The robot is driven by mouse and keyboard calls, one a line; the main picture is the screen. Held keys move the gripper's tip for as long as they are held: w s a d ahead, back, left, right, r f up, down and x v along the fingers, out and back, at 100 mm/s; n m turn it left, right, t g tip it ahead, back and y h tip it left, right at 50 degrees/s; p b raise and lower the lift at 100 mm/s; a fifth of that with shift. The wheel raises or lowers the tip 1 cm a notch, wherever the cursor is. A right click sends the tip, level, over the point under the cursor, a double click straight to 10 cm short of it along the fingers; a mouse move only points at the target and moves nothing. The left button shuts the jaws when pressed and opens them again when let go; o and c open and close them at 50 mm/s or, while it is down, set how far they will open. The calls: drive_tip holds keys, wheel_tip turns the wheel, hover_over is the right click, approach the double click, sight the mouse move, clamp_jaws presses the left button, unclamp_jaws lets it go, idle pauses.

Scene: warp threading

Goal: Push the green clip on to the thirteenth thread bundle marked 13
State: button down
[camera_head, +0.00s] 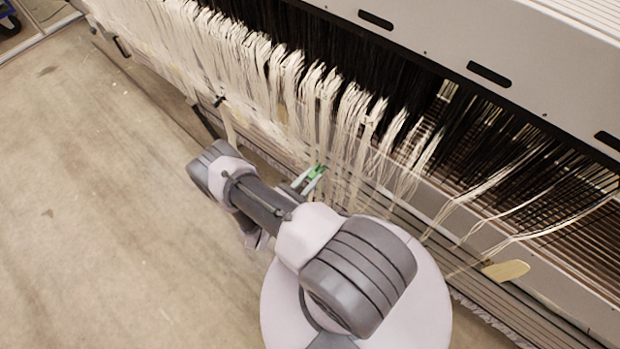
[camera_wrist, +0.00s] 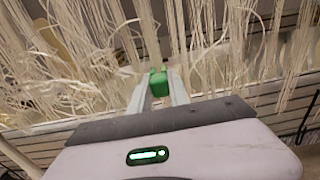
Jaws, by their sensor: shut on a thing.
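The small green clip (camera_head: 316,171) is between the fingertips of my gripper (camera_head: 308,179), close to the hanging pale thread bundles. In the wrist view the green clip (camera_wrist: 159,83) sits at the tips of my gripper (camera_wrist: 158,92), with pale threads right behind it. My gripper is shut on the clip. The row of thread bundles (camera_head: 318,98) hangs from the machine, and threads (camera_wrist: 210,50) fill the wrist view. I cannot read any number 13 or tell which bundle faces the clip. Whether the clip touches threads is unclear.
A grey machine cover (camera_head: 440,50) with dark slots runs above the threads. Long rails (camera_head: 480,270) run below them. A tan piece (camera_head: 506,270) lies at the lower right. Open concrete floor (camera_head: 90,210) is at the left.

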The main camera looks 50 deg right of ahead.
sight(319, 169)
drive_tip(key=shift+d, duration=0.25)
drive_tip(key=shift+d, duration=0.3)
drive_tip(key=shift+w+d+b, duration=0.15)
drive_tip(key=shift+d+b, duration=0.35)
drive_tip(key=shift+d, duration=0.85)
idle(0.4)
drive_tip(key=c, duration=0.7)
unclamp_jaws()
drive_tip(key=shift+c, duration=0.2)
drive_tip(key=shift+s+a+b, duration=0.2)
drive_tip(key=shift+a, duration=2.05)
drive_tip(key=shift+s+a+b, duration=0.15)
drive_tip(key=shift+a+b, duration=0.05)
drive_tip(key=shift+a, duration=2.05)
